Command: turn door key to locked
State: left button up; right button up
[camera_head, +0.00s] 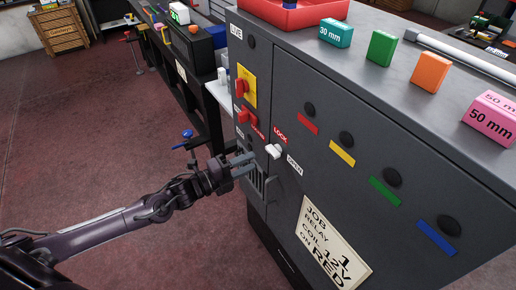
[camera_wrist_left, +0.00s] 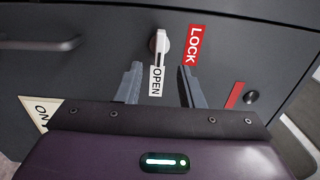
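The door key is a small white handle (camera_head: 273,151) on the grey cabinet door. In the left wrist view the white key (camera_wrist_left: 160,45) is upright in the picture, with its lower end toward the white OPEN label (camera_wrist_left: 157,81). The red LOCK label (camera_wrist_left: 194,45) is to its right. In the head view LOCK (camera_head: 280,135) is above the key and OPEN (camera_head: 295,163) is at its lower right. My left gripper (camera_head: 246,164) is open and empty in front of the door. Its fingertips (camera_wrist_left: 159,69) are spread on either side of the key's line, apart from it. My right gripper is out of view.
A door handle (camera_wrist_left: 40,44) is left of the key in the wrist view. Red and yellow switches (camera_head: 242,88) are on the cabinet's left part. Colored blocks, including a green one (camera_head: 382,48), and a red tray (camera_head: 295,14) are on top. Open floor is at left.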

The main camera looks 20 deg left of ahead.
aim_at(269, 153)
pick_arm(q)
jog(key=p+x, duration=0.1)
jog(key=x, duration=0.6)
jog(key=shift+w+d, duration=0.15)
jog(key=shift+w, duration=0.1)
jog(key=shift+f, duration=0.1)
jog(key=c, duration=0.6)
